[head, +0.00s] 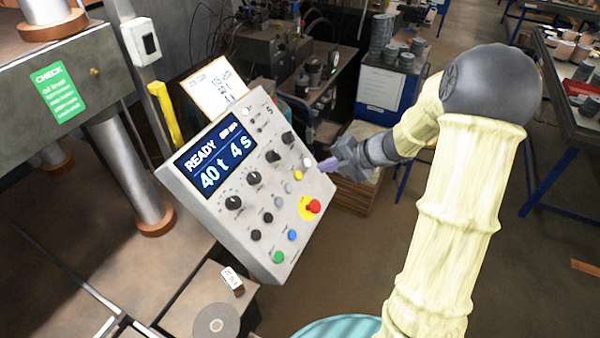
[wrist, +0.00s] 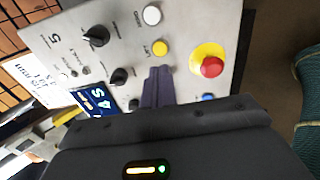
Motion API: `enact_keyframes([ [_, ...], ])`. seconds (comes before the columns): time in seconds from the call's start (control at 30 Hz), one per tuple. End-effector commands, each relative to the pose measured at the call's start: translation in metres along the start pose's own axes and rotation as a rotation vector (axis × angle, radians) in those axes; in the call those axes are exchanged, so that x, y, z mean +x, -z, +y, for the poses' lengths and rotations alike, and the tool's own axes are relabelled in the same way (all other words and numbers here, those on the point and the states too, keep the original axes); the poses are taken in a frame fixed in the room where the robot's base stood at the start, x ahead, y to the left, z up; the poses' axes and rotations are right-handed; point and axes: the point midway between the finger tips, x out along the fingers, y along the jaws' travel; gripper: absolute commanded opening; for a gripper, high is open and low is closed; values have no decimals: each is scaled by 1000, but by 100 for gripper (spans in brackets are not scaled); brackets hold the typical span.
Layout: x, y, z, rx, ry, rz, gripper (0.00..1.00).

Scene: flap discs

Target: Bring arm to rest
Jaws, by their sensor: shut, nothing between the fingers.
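My arm, in a pale yellow sleeve, reaches from the right side of the head view toward a grey control panel (head: 262,212). My gripper (head: 325,165) is shut and empty. Its tips are at or just in front of the panel's right edge, near the white and yellow buttons; I cannot tell whether they touch. In the wrist view the closed fingers (wrist: 158,88) lie over the panel face, just below the yellow button (wrist: 160,48) and left of the red stop button (wrist: 211,67). The panel screen (head: 215,155) reads READY, 40 t, 4 s.
A press with a green CHECK label (head: 58,92) and a steel column (head: 132,178) stands at the left. A grey disc (head: 216,321) lies on a surface below the panel. A wooden crate (head: 355,195) stands behind the gripper. Open floor (head: 545,265) lies at the right.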

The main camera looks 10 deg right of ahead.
Motion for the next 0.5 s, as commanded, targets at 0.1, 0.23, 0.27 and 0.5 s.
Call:
enact_keyframes([
  [0.1, 0, 0, 0, 0, 0, 0, 0],
  [0.23, 0, 0, 0, 0, 0, 0, 0],
  [0.27, 0, 0, 0, 3, 0, -2, 0],
  [0.5, 6, -7, 5, 170, 5, -129, 0],
])
